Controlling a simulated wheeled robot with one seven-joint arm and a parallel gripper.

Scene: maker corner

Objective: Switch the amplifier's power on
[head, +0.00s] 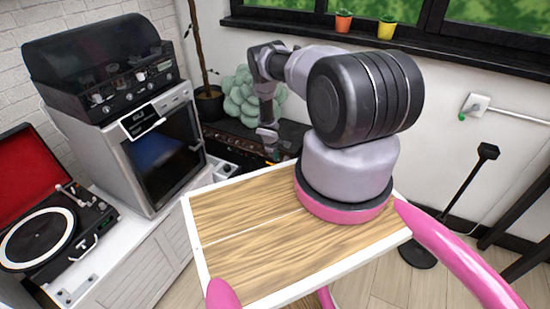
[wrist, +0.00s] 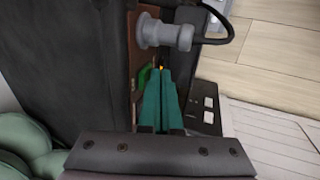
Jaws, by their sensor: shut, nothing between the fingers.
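The amplifier (head: 228,131) is a dark box against the wall, behind the wooden top. In the wrist view, its dark covered body (wrist: 65,60) fills the left side, beside a narrow brown panel (wrist: 133,50). A grey plug (wrist: 165,35) with a black cable sits at that panel. My gripper (head: 272,156) is at the amplifier's right part. Its teal fingers (wrist: 160,82) are shut and empty, with the tips close to the panel. A small orange light (wrist: 161,68) shows at the tips. A green part (wrist: 146,76) is partly hidden beside them. I cannot tell contact or the switch's position.
A pale green plant (head: 243,97) stands by the amplifier. A white-edged wooden top (head: 245,225) lies in front. A turntable (head: 45,235) and a glass-fronted machine (head: 165,155) are at left. A dark block with white switches (wrist: 208,110) is right of my fingers.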

